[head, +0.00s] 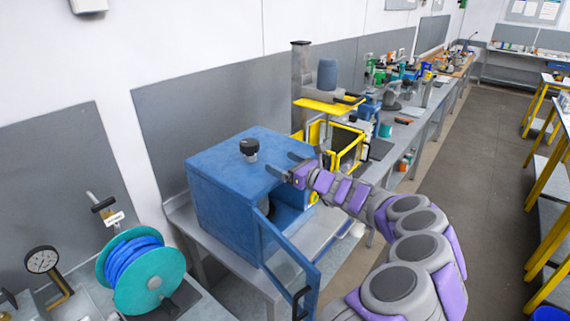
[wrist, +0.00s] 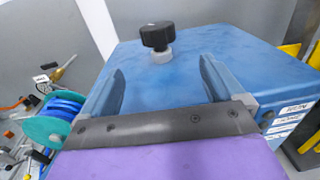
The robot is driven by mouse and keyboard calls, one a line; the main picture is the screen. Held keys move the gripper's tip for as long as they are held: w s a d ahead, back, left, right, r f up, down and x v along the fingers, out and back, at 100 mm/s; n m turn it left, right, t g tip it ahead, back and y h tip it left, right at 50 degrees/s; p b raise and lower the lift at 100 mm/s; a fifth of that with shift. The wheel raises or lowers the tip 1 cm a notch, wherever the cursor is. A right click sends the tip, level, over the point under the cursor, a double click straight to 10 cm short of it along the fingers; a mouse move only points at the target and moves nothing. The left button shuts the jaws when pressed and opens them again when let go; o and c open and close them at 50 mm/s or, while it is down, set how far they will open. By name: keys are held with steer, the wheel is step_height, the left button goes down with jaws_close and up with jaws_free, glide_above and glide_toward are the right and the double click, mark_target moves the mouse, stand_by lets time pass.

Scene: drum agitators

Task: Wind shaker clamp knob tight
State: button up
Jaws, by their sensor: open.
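The shaker is a blue box (head: 225,168) on the bench, with its glass-paned front door (head: 286,262) swung open. The black clamp knob (head: 249,147) stands on a light grey collar on top of the box. In the wrist view the knob (wrist: 158,36) is ahead, beyond the fingertips and a little left of the middle between them. My gripper (head: 283,164) is open and empty, at the right edge of the box top, to the right of the knob. In the wrist view my gripper (wrist: 161,75) shows two spread fingers over the blue top. Nothing hides the knob.
A teal reel with blue hose (head: 144,270) and a dial gauge (head: 42,262) stand at the left. A yellow-framed machine (head: 335,135) stands just beyond the box. The open door juts out over the bench's front edge. The aisle floor (head: 470,150) is clear.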

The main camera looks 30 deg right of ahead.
mark_target(244, 141)
stand_by(0.3)
steer(key=w+d+n+g+y+p, duration=0.1)
steer(key=d+y, duration=0.1)
steer(key=w+d+r+n+g+y, duration=0.1)
steer(key=d+n+y, duration=0.1)
steer(key=w+d+n+g+y+p, duration=0.1)
steer(key=d+y, duration=0.1)
steer(key=shift+w+d+r+n+p, duration=0.25)
steer(key=shift+r+n+p, duration=0.05)
steer(key=shift+r, duration=0.05)
steer(key=shift+w+a+g+y, duration=0.1)
steer(key=shift+a+g+y, duration=0.3)
steer(key=shift+a, duration=0.15)
steer(key=b+x, duration=0.1)
steer(key=x, duration=1.6)
steer(key=shift+a, duration=0.1)
steer(key=shift+c, duration=0.4)
steer(key=c, duration=0.9)
